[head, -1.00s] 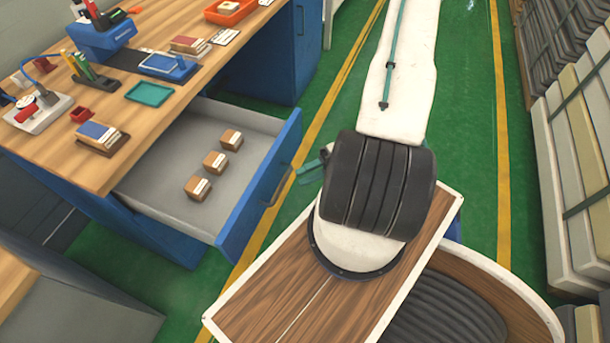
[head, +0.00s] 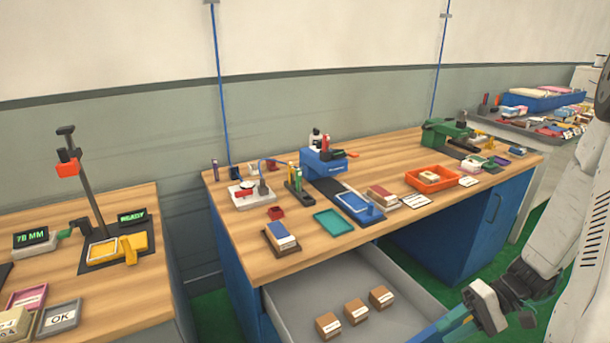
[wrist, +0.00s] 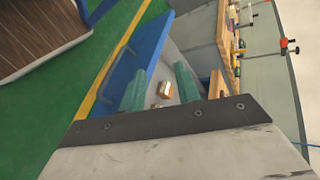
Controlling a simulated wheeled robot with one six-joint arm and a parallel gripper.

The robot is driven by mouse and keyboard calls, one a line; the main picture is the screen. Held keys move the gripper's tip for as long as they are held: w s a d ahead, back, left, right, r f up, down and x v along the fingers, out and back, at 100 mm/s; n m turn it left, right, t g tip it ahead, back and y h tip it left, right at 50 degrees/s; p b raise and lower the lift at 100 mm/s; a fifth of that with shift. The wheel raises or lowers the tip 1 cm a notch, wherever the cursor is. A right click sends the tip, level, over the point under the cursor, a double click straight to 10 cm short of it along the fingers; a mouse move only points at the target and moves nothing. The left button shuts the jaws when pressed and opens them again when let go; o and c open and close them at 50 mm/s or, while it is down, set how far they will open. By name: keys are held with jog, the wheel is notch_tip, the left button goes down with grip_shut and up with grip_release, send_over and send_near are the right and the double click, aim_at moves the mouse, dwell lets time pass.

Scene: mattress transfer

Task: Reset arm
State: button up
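My arm shows at the right edge of the head view, bent down toward the front of an open drawer (head: 283,308). My gripper (head: 452,322) is at the drawer's right front side there and partly cut off by the lower edge. In the wrist view my gripper (wrist: 160,85) has its two teal fingers apart with nothing held between them. Beyond the fingers, one small brown block with a white label (wrist: 164,89) lies in the drawer. In the head view three such blocks (head: 355,311) lie in a row on the grey drawer floor.
The wooden bench (head: 330,255) above the drawer holds a teal tray (head: 333,222), an orange bin (head: 432,178), a blue device (head: 324,163) and several small items. Another bench (head: 125,290) stands at left. Green floor with a yellow line (wrist: 88,103) lies beside the blue drawer front (wrist: 137,62).

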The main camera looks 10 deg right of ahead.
jog(key=s+a+r+h, duration=0.2)
jog(key=a+r+h, duration=0.1)
jog(key=r, duration=0.5)
jog(key=s+a+r+n+t+h, duration=0.1)
jog(key=s+a+r+h, duration=0.2)
jog(key=r, duration=0.6)
jog(key=s+a+r+n+t+h, duration=0.1)
jog(key=s+a+r+h, duration=0.2)
jog(key=a+r+h, duration=0.2)
jog(key=shift+r+h, duration=0.6)
jog(key=shift+r, duration=1.1)
jog(key=shift+s, duration=0.1)
